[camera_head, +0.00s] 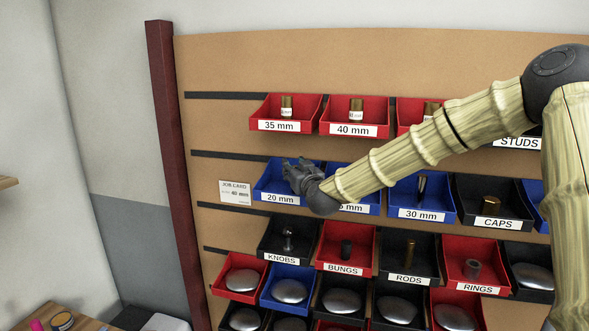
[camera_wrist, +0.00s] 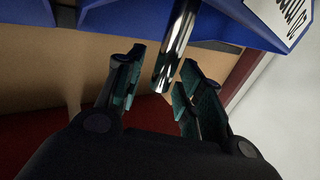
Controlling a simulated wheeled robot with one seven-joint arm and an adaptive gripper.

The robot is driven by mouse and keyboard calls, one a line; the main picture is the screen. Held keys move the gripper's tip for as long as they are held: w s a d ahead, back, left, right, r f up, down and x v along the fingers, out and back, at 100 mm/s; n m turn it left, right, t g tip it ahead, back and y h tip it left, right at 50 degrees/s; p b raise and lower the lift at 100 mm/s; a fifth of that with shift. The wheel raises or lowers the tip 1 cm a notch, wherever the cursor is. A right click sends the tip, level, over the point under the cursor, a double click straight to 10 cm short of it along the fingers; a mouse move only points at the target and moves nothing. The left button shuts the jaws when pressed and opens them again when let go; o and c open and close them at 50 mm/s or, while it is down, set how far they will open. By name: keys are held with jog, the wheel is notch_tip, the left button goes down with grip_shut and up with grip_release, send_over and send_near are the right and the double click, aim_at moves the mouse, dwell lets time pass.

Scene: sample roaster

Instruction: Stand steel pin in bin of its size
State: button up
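A shiny steel pin (camera_wrist: 176,48) shows in the wrist view, between the two fingers of my gripper (camera_wrist: 163,72). The fingers are spread, with a gap on each side of the pin. Its near end points toward the palm and its far end runs up to the blue bin, where its base is cut off by the picture edge. In the head view my gripper (camera_head: 299,172) is at the blue 20 mm bin (camera_head: 268,190) and hides part of it; that pin cannot be made out there. Another steel pin (camera_head: 422,186) stands in the blue 30 mm bin (camera_head: 421,213).
Red 35 mm (camera_head: 278,126) and 40 mm (camera_head: 352,130) bins hold brass pieces above. My arm partly covers the blue bin right of 20 mm. A job card (camera_head: 235,192) reading 40 mm hangs at left. Bins of knobs (camera_head: 282,258), bungs, rods and rings sit below.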

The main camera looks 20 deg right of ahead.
jog(key=shift+r, duration=0.2)
jog(key=shift+s+f, duration=0.15)
jog(key=shift+s, duration=0.1)
jog(key=s+b, duration=0.5)
jog(key=s, duration=0.7)
jog(key=s+a+f+g+y, duration=0.1)
jog(key=s+a+f+g, duration=0.1)
jog(key=f, duration=1)
jog(key=s+a+f+g, duration=0.1)
jog(key=a+f+g, duration=0.15)
jog(key=f, duration=0.95)
jog(key=s+a+f+g, duration=0.1)
jog(key=s+f+g, duration=0.1)
jog(key=s+f, duration=0.5)
jog(key=s+a+f+g, duration=0.15)
jog(key=s+f, duration=0.25)
jog(key=f, duration=0.7)
jog(key=s+f+g, duration=0.3)
jog(key=s+f, duration=0.4)
jog(key=s, duration=0.4)
jog(key=s+f+g, duration=0.3)
jog(key=s+f, duration=0.5)
jog(key=s, duration=0.4)
jog(key=s+f+g+h, duration=0.1)
jog(key=s+f+g, duration=0.3)
jog(key=s+f, duration=0.3)
jog(key=s, duration=0.5)
jog(key=shift+d+f, duration=0.2)
jog(key=shift+f, duration=0.2)
